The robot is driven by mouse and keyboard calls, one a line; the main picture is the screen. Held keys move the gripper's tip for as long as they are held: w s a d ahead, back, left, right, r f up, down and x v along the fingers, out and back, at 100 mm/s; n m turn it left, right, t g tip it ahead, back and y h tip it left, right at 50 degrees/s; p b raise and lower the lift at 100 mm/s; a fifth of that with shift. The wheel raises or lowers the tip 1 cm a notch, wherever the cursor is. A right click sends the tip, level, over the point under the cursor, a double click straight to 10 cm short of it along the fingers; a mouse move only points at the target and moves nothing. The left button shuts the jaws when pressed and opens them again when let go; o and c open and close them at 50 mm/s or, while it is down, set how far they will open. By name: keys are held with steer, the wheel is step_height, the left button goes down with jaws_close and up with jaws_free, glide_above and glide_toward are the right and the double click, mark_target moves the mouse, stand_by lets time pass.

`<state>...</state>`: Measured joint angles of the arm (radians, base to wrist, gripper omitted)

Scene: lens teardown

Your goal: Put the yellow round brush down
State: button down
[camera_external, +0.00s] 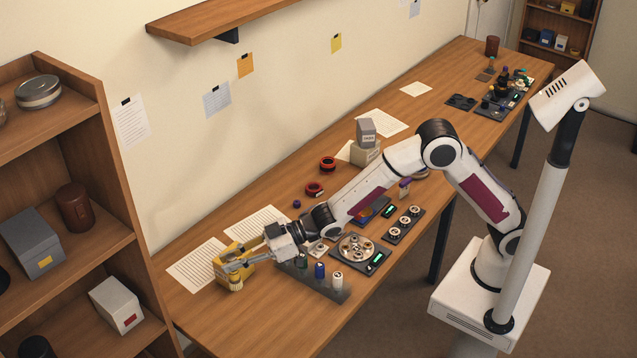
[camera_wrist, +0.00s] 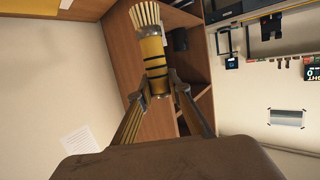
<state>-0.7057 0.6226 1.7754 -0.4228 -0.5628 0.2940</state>
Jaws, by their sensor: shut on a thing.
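The yellow round brush (camera_wrist: 153,65) has a yellow handle with dark bands and pale bristles. In the wrist view it lies between the two fingers of my gripper (camera_wrist: 158,88), which is shut on its handle. In the outside view the brush (camera_external: 236,283) shows small at the left end of the table, with its bristles pointing down. My gripper (camera_external: 236,267) reaches to it from the right. I cannot tell whether the bristles touch the table. A yellow block-like thing (camera_external: 228,252) shows right behind my gripper, partly hidden by it.
Paper sheets (camera_external: 195,266) lie behind my gripper. A dark rack (camera_external: 305,284) with small bottles stands to the right, near the front edge. A round tray of parts (camera_external: 357,247) is beyond it. A wooden shelf unit (camera_external: 120,215) stands at the left. Bare table lies in front of the brush.

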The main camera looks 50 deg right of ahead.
mark_target(237, 277)
steer(key=f, duration=0.2)
steer(key=s+a+f, duration=0.1)
steer(key=shift+f, duration=1.05)
step_height(237, 277, down, 6)
steer(key=shift+f, duration=0.2)
steer(key=shift+f, duration=1.8)
steer(key=shift+f, duration=0.1)
